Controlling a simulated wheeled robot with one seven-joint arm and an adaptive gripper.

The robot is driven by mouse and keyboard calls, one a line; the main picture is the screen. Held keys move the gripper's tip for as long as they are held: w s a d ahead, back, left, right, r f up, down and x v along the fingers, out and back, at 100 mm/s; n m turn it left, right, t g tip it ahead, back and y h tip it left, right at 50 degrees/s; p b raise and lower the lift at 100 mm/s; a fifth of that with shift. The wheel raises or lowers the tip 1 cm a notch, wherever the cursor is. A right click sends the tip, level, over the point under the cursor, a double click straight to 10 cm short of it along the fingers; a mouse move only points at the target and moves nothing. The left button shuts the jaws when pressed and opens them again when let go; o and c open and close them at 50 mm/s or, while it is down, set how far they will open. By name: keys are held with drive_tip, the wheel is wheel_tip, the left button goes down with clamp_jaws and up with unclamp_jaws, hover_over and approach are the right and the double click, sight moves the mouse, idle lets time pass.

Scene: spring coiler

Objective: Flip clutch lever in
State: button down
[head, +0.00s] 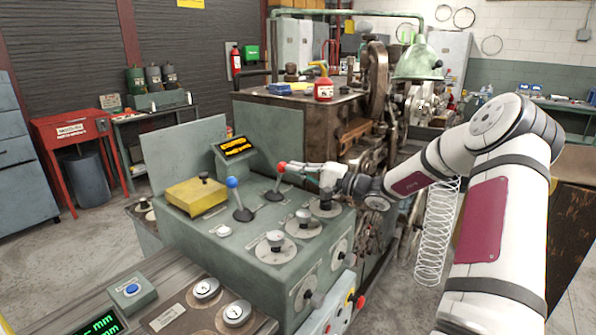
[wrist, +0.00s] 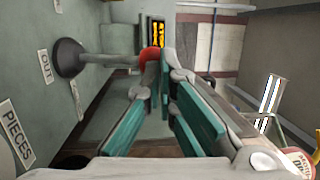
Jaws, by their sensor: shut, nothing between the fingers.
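A lever with a red knob (head: 281,166) stands on the green control console (head: 250,222), its dark shaft leaning toward the knob. In the wrist view its red knob (wrist: 149,54) is at my fingertips, partly hidden by them; its shaft runs left to a dark round base (wrist: 68,58). An OUT label (wrist: 45,66) is beside that base. My gripper (head: 292,167) is shut and empty, just right of the knob in the head view. I cannot tell whether it touches the knob. A second lever with a blue knob (head: 232,182) stands to the left.
A large brown machine (head: 290,110) stands behind. A wire spring (head: 436,230) hangs below my arm.

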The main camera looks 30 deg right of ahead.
drive_tip(key=shift+w+a+r, duration=0.1)
drive_tip(key=shift+w+r, duration=0.1)
drive_tip(key=shift+w+a+r+g+h+p, duration=0.3)
drive_tip(key=shift+w+r+g+p, duration=0.1)
drive_tip(key=shift+w+g+p, duration=0.1)
drive_tip(key=w+a+r+m+g+h, duration=0.1)
drive_tip(key=w+a+g+h, duration=0.1)
drive_tip(key=w+g, duration=0.2)
drive_tip(key=shift+w+r, duration=0.15)
drive_tip(key=shift+w, duration=1.2)
drive_tip(key=shift+a, duration=0.15)
drive_tip(key=shift+r, duration=0.1)
